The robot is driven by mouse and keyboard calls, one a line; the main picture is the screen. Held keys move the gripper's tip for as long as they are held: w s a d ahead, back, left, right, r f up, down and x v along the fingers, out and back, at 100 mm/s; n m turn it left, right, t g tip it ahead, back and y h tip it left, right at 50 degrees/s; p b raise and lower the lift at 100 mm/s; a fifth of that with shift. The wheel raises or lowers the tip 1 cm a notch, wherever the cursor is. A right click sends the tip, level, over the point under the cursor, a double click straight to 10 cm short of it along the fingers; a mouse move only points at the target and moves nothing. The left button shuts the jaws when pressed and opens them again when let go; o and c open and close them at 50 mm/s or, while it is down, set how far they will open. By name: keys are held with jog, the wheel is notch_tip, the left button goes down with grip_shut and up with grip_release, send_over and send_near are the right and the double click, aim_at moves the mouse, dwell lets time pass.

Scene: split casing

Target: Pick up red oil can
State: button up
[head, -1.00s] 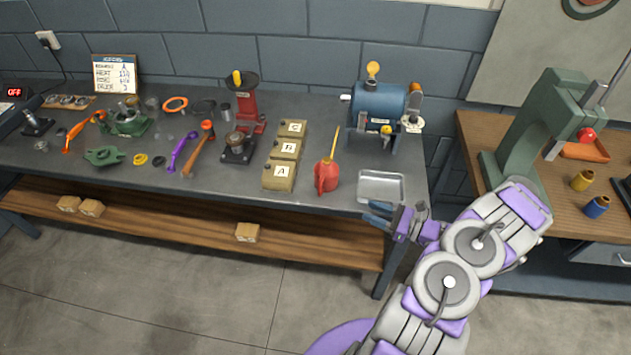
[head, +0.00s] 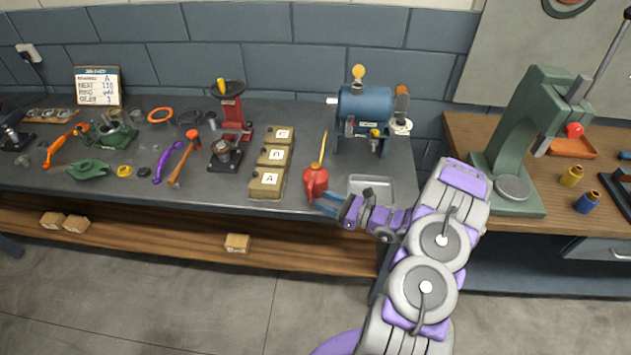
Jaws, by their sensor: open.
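The red oil can (head: 316,181) stands upright on the grey workbench (head: 225,196), near its front edge. Its thin yellow spout points up. My gripper (head: 326,204) is open at the lower right of the can, with its blue fingers pointing left toward the can's base. The fingertips overlap the can's lower part in the picture. I cannot tell whether they touch it.
Boxes labelled A (head: 267,182), B and C stand just left of the can. A metal tray (head: 372,185) lies right of it, partly behind my gripper. A blue grinder (head: 365,112) stands behind. A green press (head: 520,140) is on the right-hand bench.

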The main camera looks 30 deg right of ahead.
aim_at(314, 198)
jog(key=b+x, duration=0.1)
jog(key=x, duration=0.2)
jog(key=shift+w+f, duration=0.2)
jog(key=shift+w, duration=0.05)
jog(key=shift+w+a+r, duration=0.1)
jog(key=shift+w+a, duration=0.35)
jog(key=shift+a, duration=0.05)
jog(key=shift+c, duration=0.3)
jog(key=shift+d, duration=0.1)
grip_shut()
